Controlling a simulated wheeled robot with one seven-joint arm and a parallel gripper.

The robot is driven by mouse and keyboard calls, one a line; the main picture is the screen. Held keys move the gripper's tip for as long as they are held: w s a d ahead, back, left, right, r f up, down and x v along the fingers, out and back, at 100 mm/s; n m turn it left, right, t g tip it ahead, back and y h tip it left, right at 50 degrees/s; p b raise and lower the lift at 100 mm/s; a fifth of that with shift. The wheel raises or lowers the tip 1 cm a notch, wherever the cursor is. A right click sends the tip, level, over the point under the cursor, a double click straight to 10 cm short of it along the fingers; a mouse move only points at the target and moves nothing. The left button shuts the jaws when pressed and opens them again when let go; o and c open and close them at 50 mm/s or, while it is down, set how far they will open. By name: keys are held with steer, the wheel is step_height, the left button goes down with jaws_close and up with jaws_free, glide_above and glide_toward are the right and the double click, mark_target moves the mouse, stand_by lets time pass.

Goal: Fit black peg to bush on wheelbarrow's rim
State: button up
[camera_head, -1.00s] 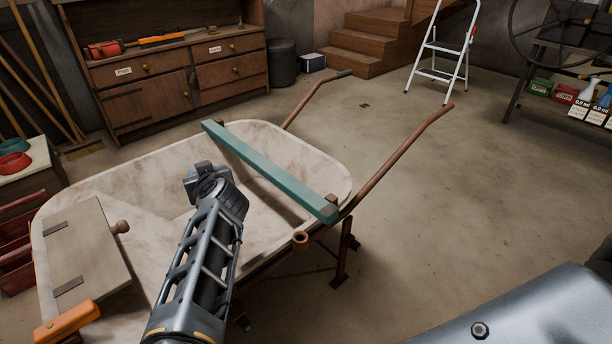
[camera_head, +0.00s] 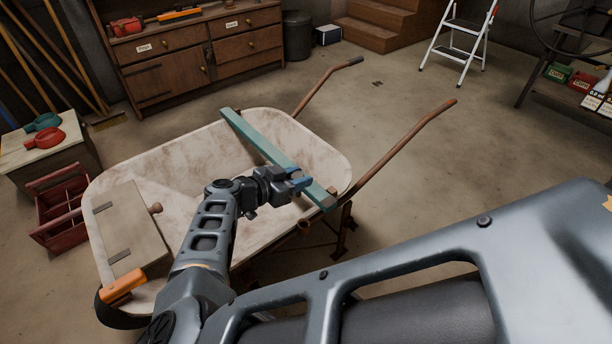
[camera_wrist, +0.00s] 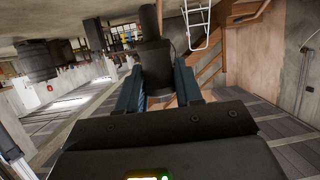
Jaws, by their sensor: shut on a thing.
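The black peg (camera_wrist: 158,62) stands between my gripper's two blue fingers in the wrist view, with a thinner stub at its upper end. My gripper (camera_wrist: 158,88) is shut on it. In the head view my gripper (camera_head: 301,180) is over the wheelbarrow, close beside the teal beam; the peg cannot be made out there. The wheelbarrow (camera_head: 150,165) has a pale, stained tray.
The teal beam (camera_head: 262,145) lies across the tray near the handles (camera_head: 400,150). A board (camera_head: 130,225) with a knob and an orange-handled thing (camera_head: 123,286) rest at the left end. A red crate (camera_head: 60,205) stands left.

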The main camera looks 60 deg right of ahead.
steer(key=s, duration=0.1)
steer(key=s+a+m+g, duration=0.1)
steer(key=s+a+m+g+p, duration=0.1)
steer(key=shift+s+a+r+y, duration=0.25)
steer(key=shift+r+y, duration=0.1)
steer(key=shift+y, duration=0.05)
steer(key=shift+a+f, duration=0.1)
steer(key=shift+f+b, duration=2.55)
steer(key=shift+f, duration=0.15)
steer(key=shift+f+b, duration=2.35)
steer(key=shift+f, duration=0.15)
steer(key=o, duration=1.1)
steer(key=shift+r, duration=0.1)
steer(key=shift+w, duration=0.1)
